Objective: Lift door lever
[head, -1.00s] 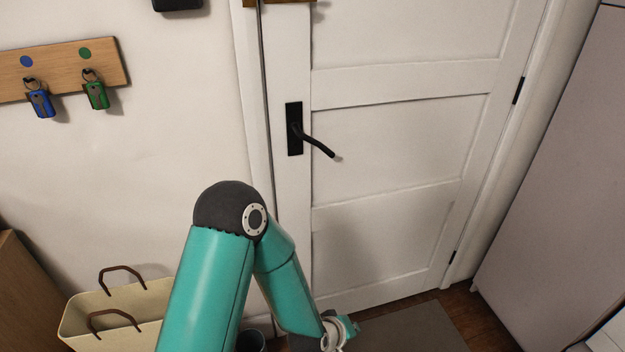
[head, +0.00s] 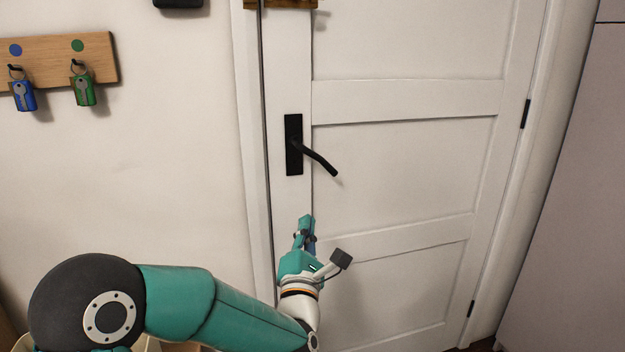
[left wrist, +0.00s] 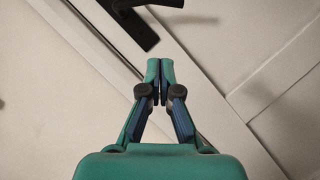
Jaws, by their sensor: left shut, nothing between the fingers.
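The black door lever (head: 317,157) sits on a black upright plate (head: 293,145) on the white door (head: 400,150). The lever slants down to the right. My left gripper (head: 307,218) is below the lever in the head view, pointing up, shut and empty, with a visible gap to the lever. In the left wrist view its fingertips (left wrist: 160,64) are together. There the black plate (left wrist: 134,24) and part of the lever (left wrist: 166,3) show at the top edge, beyond the fingertips. My right gripper is not in view.
A wooden key rack (head: 58,60) with a blue key fob (head: 23,96) and a green key fob (head: 83,90) hangs on the wall at left. A grey panel (head: 570,190) stands at right. The door surface around the lever is clear.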

